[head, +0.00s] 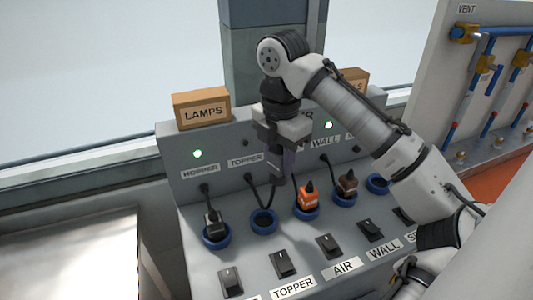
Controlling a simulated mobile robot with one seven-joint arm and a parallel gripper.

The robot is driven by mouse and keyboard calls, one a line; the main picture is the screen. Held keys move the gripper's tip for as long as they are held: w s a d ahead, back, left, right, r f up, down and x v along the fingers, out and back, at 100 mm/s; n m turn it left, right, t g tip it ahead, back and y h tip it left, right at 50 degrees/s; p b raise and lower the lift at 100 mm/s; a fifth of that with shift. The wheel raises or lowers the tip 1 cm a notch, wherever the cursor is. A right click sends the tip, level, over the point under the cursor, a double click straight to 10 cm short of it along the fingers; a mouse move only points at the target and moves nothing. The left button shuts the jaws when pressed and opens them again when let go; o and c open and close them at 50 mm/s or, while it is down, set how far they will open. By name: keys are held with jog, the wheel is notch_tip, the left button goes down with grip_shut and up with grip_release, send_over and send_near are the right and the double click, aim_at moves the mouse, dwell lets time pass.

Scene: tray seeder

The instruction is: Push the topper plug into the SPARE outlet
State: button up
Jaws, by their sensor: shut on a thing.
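My gripper (282,165) is shut on the dark topper plug (275,168), held above the row of outlets. The plug is partly hidden by the fingers. Its black cable (252,192) runs from the panel below the TOPPER label and loops up to the gripper. The topper outlet (264,231), a blue ring, is empty beneath it. The rightmost blue outlet (376,190), in the SPARE position by the partly hidden labels, looks empty. It lies to the right of my gripper, beside my forearm.
A black plug (213,222), an orange plug (307,197) and a brown plug (347,182) sit in other outlets. Rocker switches (283,263) line the front. Green lamps (197,154) glow. A LAMPS block (202,108) tops the panel. Blue pipes stand right.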

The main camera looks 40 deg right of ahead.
jog(key=s+d+p, duration=0.4)
jog(key=d, duration=1.1)
jog(key=s+d+p, duration=0.3)
jog(key=d+p, duration=0.1)
jog(key=d, duration=1.1)
jog(key=shift+s+f, duration=0.4)
jog(key=shift+f+b, duration=1.55)
jog(key=shift+f, duration=3.95)
jog(key=shift+f+p, duration=0.3)
jog(key=shift+f, duration=0.45)
jog(key=o, duration=1.1)
jog(key=shift+o, duration=0.2)
